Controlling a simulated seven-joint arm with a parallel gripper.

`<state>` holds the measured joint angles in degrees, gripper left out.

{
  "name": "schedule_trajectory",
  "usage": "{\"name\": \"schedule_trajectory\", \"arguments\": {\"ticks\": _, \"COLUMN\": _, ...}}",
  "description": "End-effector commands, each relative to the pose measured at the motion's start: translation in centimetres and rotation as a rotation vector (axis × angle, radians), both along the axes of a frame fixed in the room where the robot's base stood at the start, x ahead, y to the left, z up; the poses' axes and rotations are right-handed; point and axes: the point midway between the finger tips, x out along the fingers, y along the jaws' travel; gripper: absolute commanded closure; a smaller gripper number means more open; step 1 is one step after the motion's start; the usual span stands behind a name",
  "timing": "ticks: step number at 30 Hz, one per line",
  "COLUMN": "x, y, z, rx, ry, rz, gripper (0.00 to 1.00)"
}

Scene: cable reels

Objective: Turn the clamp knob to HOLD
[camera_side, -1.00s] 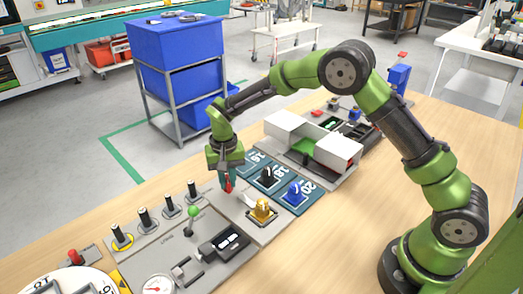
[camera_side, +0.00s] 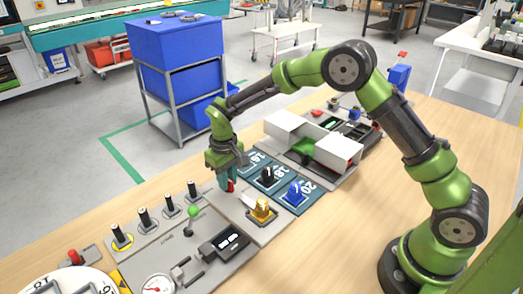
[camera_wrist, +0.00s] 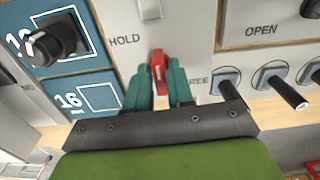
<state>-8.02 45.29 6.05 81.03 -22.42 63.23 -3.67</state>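The red clamp knob (camera_wrist: 158,70) sits on the light grey panel in the wrist view. The HOLD label (camera_wrist: 124,40) is to its upper left; the FREE label (camera_wrist: 199,79), partly covered by a finger, is to its lower right. The knob's long body runs nearly up and down in that view, its top tilted slightly left. My gripper (camera_wrist: 160,82) has its teal fingers on both sides of the knob, closed against it as far as I can see. In the side view, my gripper (camera_side: 229,183) is low over the panel, with a bit of the red knob (camera_side: 231,186) showing.
A yellow knob (camera_side: 262,210) stands close by on the same panel. Black (camera_side: 268,175) and blue (camera_side: 296,191) reel-side knobs are to the right on teal plates. A row of black levers (camera_side: 169,206) and a green-topped lever (camera_side: 193,211) stand to the left.

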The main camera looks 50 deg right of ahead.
Motion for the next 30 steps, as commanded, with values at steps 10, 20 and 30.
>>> {"name": "schedule_trajectory", "arguments": {"ticks": 10, "x": 0.0, "y": 0.0, "z": 0.0, "rx": 0.0, "ry": -0.001, "rz": -0.002, "gripper": 0.58}}
{"name": "schedule_trajectory", "arguments": {"ticks": 20, "x": 0.1, "y": 0.0, "z": 4.4, "rx": 0.0, "ry": -0.005, "rz": -0.002, "gripper": 0.58}}
{"name": "schedule_trajectory", "arguments": {"ticks": 30, "x": 0.0, "y": 0.0, "z": 7.0, "rx": 0.0, "ry": -0.001, "rz": -0.003, "gripper": 0.58}}
